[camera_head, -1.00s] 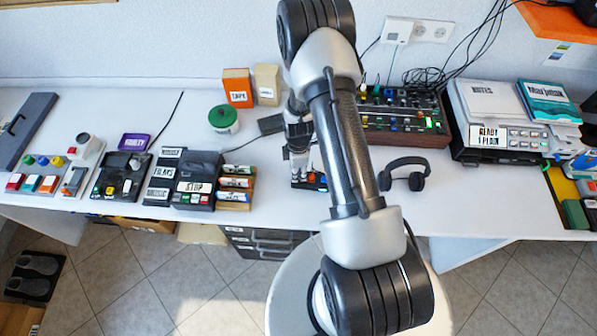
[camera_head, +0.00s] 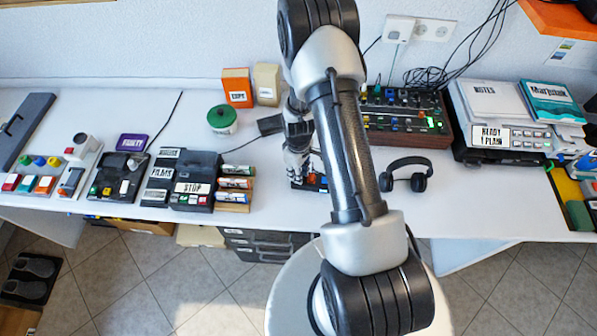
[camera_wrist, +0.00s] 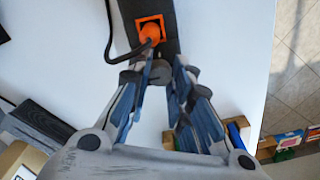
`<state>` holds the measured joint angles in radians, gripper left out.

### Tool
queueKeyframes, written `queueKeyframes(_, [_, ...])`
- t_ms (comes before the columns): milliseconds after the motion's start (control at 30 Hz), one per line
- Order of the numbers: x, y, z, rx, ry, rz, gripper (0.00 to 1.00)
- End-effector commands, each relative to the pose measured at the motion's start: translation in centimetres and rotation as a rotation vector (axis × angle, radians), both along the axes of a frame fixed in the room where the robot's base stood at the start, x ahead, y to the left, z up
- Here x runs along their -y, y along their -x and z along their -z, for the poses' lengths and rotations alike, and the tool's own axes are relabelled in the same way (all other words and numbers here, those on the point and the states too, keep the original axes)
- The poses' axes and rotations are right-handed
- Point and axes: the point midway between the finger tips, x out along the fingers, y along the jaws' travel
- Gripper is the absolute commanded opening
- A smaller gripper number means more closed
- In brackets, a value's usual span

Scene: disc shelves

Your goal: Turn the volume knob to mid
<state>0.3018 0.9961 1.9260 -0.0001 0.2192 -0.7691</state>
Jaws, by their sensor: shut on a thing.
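The volume knob (camera_wrist: 160,72) is a small dark grey round knob on a narrow dark panel (camera_wrist: 166,14). In the wrist view it sits between my fingertips (camera_wrist: 160,75), and my gripper is shut on it. The fingers hide its sides, and I cannot read any marking of its setting. In the head view my gripper (camera_head: 296,172) reaches down at the panel, near the front edge of the desk. The knob is hidden there by the gripper.
An orange socket with a plug (camera_wrist: 150,30) and black cable lies just beyond the knob. Black headphones (camera_head: 405,175) lie to the right in the head view, and a mixer (camera_head: 405,118) stands behind. Labelled blocks (camera_head: 235,183) stand to the left.

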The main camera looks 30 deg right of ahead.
Motion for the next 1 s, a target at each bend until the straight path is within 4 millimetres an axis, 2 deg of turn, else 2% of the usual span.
queueKeyframes(500, [0.0, 0.02, -0.01, 0.0, 0.0, 0.021, 0.0])
queueKeyframes(533, [0.0, 0.02, -0.01, 0.0, 0.0, 0.021, 0.2])
queueKeyframes(833, [0.0, 0.01, -0.01, 0.0, 0.0, 0.02, 0.4])
queueKeyframes(1000, [0.0, 0.01, 0.0, 0.0, 0.0, 0.02, 0.41])
